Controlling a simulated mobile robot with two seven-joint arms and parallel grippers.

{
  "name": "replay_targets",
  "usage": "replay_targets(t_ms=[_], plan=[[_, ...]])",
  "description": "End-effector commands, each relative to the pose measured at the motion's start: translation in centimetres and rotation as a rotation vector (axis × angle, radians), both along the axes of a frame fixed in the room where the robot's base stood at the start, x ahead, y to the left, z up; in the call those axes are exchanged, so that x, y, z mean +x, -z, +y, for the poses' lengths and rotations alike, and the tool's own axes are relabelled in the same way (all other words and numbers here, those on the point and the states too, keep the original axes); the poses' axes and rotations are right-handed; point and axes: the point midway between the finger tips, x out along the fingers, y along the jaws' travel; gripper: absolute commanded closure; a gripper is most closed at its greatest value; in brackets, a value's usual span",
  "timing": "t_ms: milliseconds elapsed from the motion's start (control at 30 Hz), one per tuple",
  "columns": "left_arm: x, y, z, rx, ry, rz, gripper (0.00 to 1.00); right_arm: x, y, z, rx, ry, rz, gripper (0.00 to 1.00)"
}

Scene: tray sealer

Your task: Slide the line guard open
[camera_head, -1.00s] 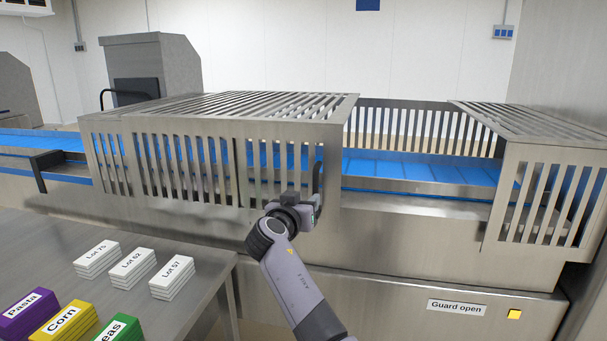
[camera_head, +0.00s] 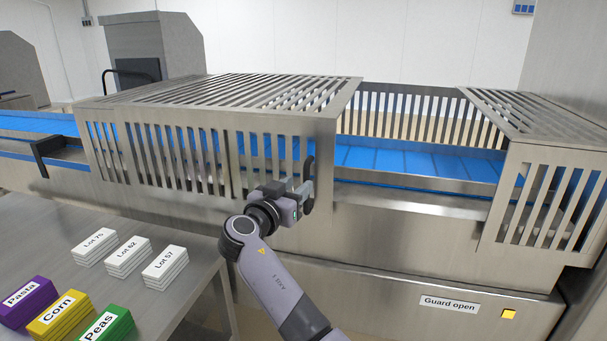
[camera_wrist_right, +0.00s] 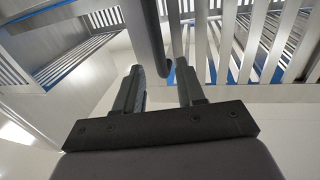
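The line guard (camera_head: 222,119), a slatted metal cage, stands over the blue conveyor at the left and middle. An uncovered stretch of belt (camera_head: 400,163) lies to its right, before a second slatted cage. The guard's dark upright handle (camera_head: 308,168) is near its front right edge; the handle bar also shows in the right wrist view (camera_wrist_right: 146,35). My right gripper (camera_head: 304,193) is open beside the handle's lower part, its fingers apart. In the right wrist view, the bar's end lies just beyond and between the fingertips (camera_wrist_right: 160,72), with no clear grip. My left gripper is out of view.
A "Guard open" label (camera_head: 449,304) sits beside a lit amber button (camera_head: 508,314) on the machine front. A grey table (camera_head: 190,230) at lower left holds white lot stacks (camera_head: 125,257) and purple, yellow and green stacks (camera_head: 62,312). The second cage (camera_head: 545,190) stands right.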

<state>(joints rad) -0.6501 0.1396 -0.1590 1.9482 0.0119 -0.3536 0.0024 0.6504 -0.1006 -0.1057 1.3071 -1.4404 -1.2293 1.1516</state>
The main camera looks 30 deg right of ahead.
Motion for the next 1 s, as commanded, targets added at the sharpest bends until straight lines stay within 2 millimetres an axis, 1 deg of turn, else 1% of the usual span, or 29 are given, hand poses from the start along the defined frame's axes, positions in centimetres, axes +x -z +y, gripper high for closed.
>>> replay_targets(t_ms=[33, 200, 300, 500, 733, 767, 800, 867, 1000], plan=[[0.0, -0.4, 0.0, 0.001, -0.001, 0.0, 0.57, 0.4, -0.3, -0.9, -0.001, 0.003, 0.0, 0.61], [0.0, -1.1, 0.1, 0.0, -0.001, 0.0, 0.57, 1.7, -0.3, -3.2, -0.001, 0.002, 0.0, 0.61], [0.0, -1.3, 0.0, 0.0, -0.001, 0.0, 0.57, 2.3, -0.2, -4.1, -0.001, 0.001, 0.0, 0.61], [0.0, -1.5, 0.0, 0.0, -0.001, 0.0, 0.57, 2.8, -0.1, -4.9, 0.001, -0.001, 0.0, 0.61], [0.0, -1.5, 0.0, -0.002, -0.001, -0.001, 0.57, 2.8, -0.1, -5.0, 0.001, -0.001, 0.0, 0.61], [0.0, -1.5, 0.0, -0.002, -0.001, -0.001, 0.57, 2.8, -0.1, -5.0, 0.001, -0.001, 0.0, 0.68], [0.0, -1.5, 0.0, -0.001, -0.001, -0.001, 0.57, 2.8, -0.1, -5.0, 0.001, -0.001, 0.0, 0.81], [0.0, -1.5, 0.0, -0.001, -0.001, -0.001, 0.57, 2.8, -0.1, -5.0, 0.001, -0.001, 0.0, 1.0], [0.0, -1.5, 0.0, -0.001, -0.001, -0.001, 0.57, 2.8, 0.0, -5.0, 0.001, -0.001, 0.0, 1.0]])
